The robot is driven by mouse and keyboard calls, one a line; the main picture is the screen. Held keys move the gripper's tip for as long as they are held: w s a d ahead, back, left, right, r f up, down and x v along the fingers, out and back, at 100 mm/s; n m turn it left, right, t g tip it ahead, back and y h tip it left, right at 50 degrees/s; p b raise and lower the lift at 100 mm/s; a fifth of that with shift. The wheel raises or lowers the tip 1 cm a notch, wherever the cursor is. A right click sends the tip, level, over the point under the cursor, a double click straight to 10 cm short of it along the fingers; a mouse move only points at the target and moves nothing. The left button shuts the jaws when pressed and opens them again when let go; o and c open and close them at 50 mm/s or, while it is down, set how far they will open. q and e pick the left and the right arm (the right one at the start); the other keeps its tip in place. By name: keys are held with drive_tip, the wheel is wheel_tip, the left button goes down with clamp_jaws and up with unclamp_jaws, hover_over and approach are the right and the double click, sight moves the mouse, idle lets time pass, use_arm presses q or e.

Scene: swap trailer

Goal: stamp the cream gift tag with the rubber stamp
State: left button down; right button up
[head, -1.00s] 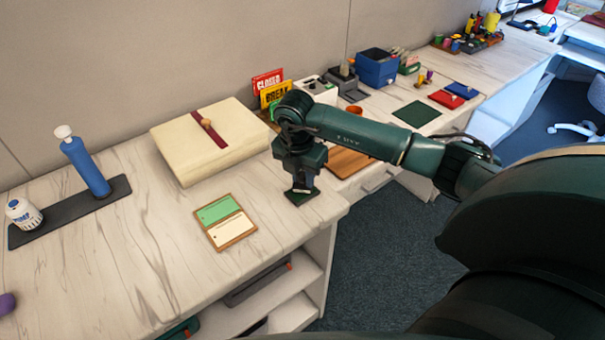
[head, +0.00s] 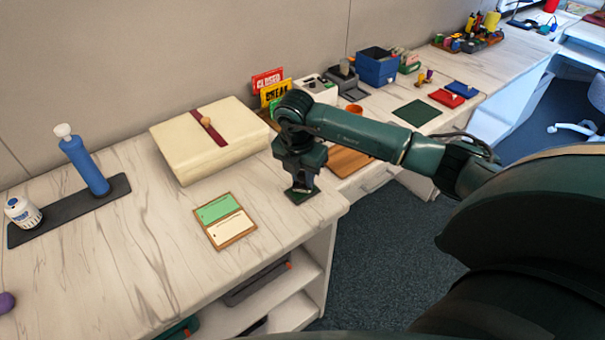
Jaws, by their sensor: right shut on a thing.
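The cream gift tag (head: 231,229) lies flat in a wooden-rimmed tray (head: 243,241) on the marble-patterned counter, just in front of a green tag (head: 218,208). My right gripper (head: 301,180) points down near the counter's right corner, to the right of the tags. It is shut on what looks like the rubber stamp (head: 302,195), whose flat dark green base shows below the fingers. The fingers hide most of its grip. I cannot tell whether the base touches the counter. My left gripper is not in view.
A cream box (head: 210,140) with a red band stands behind the tags. A blue pump bottle (head: 85,165) and a white jar (head: 23,213) stand on a dark mat at left. Red (head: 446,98) and blue (head: 462,90) pads lie on the far counter. The counter around the tags is clear.

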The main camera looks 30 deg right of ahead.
idle(0.3)
drive_tip(key=shift+r+p, duration=2.5)
drive_tip(key=shift+r, duration=0.95)
